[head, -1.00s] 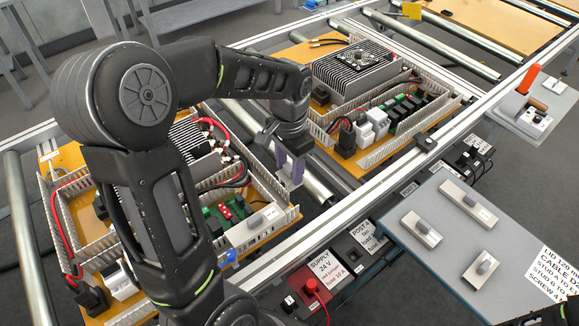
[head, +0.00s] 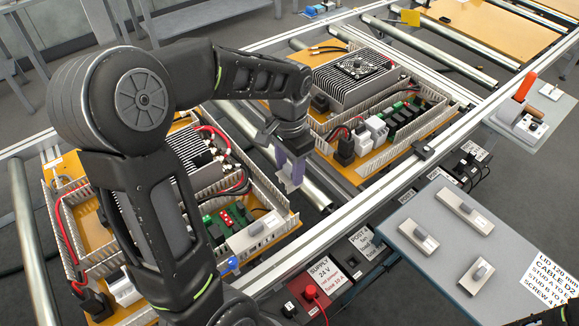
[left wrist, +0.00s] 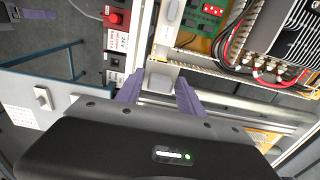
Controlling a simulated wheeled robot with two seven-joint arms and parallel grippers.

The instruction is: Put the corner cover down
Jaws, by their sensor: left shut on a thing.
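My left gripper (head: 291,173) with purple fingers is shut on a small whitish piece, the corner cover (left wrist: 160,82). In the left wrist view the cover shows between the two fingers. In the head view the gripper hangs above the rollers in the gap between the two orange boards, and only a little of the cover shows at the fingertips. A pale cover with a grey knob (head: 258,229) lies over the duct at the front right corner of the near left board (head: 95,228).
The right board (head: 350,178) carries a finned heat sink (head: 352,75) and slotted ducts. A grey table (head: 420,275) at the right holds several knobbed lids (head: 465,212), with free room around them. The metal rail (head: 320,232) and a supply box (head: 318,272) lie between.

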